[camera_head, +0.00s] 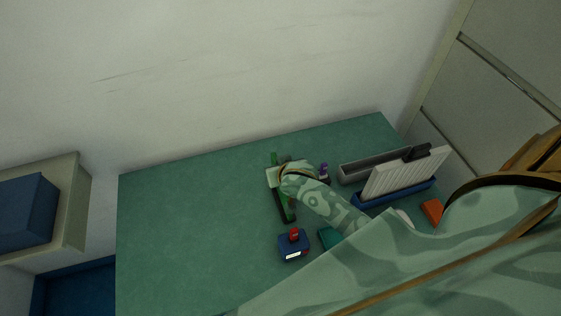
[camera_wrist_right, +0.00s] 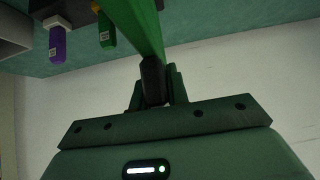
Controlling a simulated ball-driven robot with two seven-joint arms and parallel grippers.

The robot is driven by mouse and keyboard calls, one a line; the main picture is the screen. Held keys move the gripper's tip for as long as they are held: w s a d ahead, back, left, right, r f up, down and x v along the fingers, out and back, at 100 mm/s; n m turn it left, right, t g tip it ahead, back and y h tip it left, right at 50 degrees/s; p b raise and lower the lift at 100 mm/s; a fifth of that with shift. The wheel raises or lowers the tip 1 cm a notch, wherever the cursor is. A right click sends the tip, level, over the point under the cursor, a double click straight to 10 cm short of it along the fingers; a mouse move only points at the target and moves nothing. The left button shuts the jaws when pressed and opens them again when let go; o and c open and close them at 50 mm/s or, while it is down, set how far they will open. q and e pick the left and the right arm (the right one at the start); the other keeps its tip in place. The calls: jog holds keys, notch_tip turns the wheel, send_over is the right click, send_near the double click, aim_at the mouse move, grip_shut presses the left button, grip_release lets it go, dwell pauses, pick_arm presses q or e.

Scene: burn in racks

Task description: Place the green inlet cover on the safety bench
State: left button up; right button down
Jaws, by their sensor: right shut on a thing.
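My right gripper (camera_wrist_right: 155,85) is shut on the black end of a long green bar, which looks like the green inlet cover (camera_wrist_right: 140,25). The bar runs from the jaws to the top edge of the right wrist view. In the head view my right arm reaches over the green-topped bench (camera_head: 200,230), and its gripper is mostly hidden. Green and black parts show around its end. I cannot tell whether the cover touches the bench. My left gripper is not in view.
A purple tagged piece (camera_wrist_right: 57,42) and a green tagged piece (camera_wrist_right: 107,35) are beside the bar. A blue box with a red knob (camera_head: 293,246), a white ribbed panel in a blue base (camera_head: 404,174) and a grey trough (camera_head: 372,166) are on the bench. Its left part is clear.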

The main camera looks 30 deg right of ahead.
jog(key=c, duration=1.4)
grip_release()
jog(key=shift+o, duration=0.2)
jog(key=shift+r, duration=0.15)
jog(key=p+v, duration=0.3)
jog(key=v, duration=0.9)
